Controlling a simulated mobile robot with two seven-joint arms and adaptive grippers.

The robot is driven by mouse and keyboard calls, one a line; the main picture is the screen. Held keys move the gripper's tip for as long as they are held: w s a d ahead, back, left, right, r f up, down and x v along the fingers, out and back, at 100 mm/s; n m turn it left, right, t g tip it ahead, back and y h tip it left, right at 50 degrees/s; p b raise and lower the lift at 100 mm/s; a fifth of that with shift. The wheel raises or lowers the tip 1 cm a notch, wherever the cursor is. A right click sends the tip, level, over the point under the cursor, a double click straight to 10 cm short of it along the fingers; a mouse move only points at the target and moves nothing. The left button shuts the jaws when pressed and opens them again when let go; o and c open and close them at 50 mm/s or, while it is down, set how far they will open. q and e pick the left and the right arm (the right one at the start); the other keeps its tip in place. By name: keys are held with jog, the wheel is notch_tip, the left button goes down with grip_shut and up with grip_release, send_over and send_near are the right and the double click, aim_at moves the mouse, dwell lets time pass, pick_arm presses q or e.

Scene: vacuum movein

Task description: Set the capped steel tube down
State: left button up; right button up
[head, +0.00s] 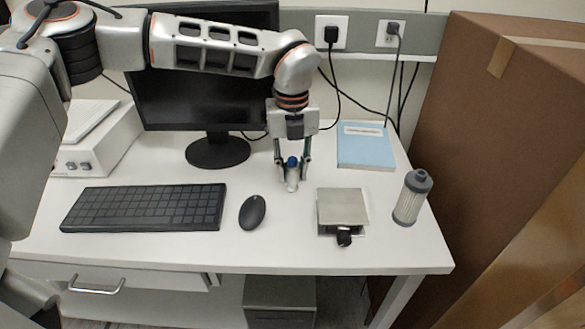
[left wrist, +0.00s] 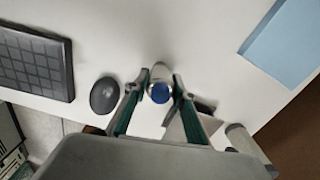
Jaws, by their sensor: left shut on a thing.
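The capped steel tube (head: 292,177) is a small silvery tube with a blue cap, upright near the middle of the white desk. My left gripper (head: 292,163) comes down from above and is shut on the tube near its cap. In the left wrist view, the blue cap (left wrist: 160,93) sits between the two fingertips of my left gripper (left wrist: 160,85). The tube's lower end is at or close to the desk top; I cannot tell whether it touches. My right gripper is not in view.
A black mouse (head: 252,212) and keyboard (head: 143,208) lie to the left. A steel-topped device (head: 342,207), a filter cartridge (head: 411,197) and a blue book (head: 366,147) are to the right. A monitor (head: 205,100) stands behind. Bare desk surrounds the tube.

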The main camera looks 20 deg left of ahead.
pick_arm(q)
jog(key=shift+f, duration=0.1)
jog(key=o, duration=1.2)
notch_tip(320, 180, up, 12)
jog(key=shift+r+b, duration=0.15)
jog(key=shift+b, duration=0.25)
